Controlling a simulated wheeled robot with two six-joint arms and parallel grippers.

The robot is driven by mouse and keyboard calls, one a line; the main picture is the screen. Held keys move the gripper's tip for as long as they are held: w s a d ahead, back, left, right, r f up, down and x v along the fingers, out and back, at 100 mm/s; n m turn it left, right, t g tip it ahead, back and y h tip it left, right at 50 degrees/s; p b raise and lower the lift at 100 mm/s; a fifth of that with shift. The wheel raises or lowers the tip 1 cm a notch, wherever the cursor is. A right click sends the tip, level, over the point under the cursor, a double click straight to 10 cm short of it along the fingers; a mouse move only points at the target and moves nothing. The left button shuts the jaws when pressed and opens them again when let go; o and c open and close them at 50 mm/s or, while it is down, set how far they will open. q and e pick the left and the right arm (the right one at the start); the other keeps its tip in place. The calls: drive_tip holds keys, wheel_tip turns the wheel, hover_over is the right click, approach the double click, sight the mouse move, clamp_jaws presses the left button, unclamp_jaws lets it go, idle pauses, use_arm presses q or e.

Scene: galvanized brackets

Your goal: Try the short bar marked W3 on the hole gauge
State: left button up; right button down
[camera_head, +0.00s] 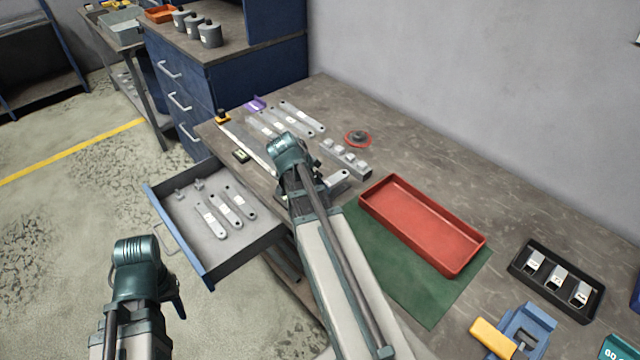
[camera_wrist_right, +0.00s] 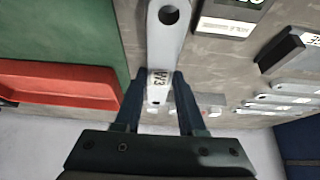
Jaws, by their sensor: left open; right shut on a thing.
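The short bar marked W3 (camera_wrist_right: 161,50) is pale metal with a round hole near its upper end in the right wrist view. My right gripper (camera_wrist_right: 158,90) is shut on it, at the labelled part. In the head view my right arm reaches over the bench and hides much of its own gripper. A plate lettered "HOLE" (camera_wrist_right: 228,24), apparently the hole gauge, lies on the bench beside the bar, apart from it and cut off by the picture edge. I cannot surely pick it out in the head view. My left gripper (camera_head: 178,300) is open, in front of the drawer.
An open drawer (camera_head: 272,243) holds several bars and small parts. A red tray (camera_head: 418,262) lies partly on a green mat (camera_head: 440,318). More bars (camera_head: 302,117) lie at the back. A black tray (camera_head: 515,268) with pale blocks and a blue-yellow fixture (camera_head: 525,328) stand right.

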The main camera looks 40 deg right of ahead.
drive_tip(key=shift+f+b, duration=1.5)
drive_tip(key=shift+r, duration=0.2)
idle(1.3)
drive_tip(key=shift+r+p, duration=1.9)
drive_tip(key=shift+p, duration=0.2)
drive_tip(key=shift+f, duration=0.2)
drive_tip(key=shift+f+b, duration=0.4)
drive_tip(key=shift+b, duration=0.2)
drive_tip(key=shift+f+b, duration=1.5)
idle(0.3)
drive_tip(key=shift+c, duration=2.1)
unclamp_jaws()
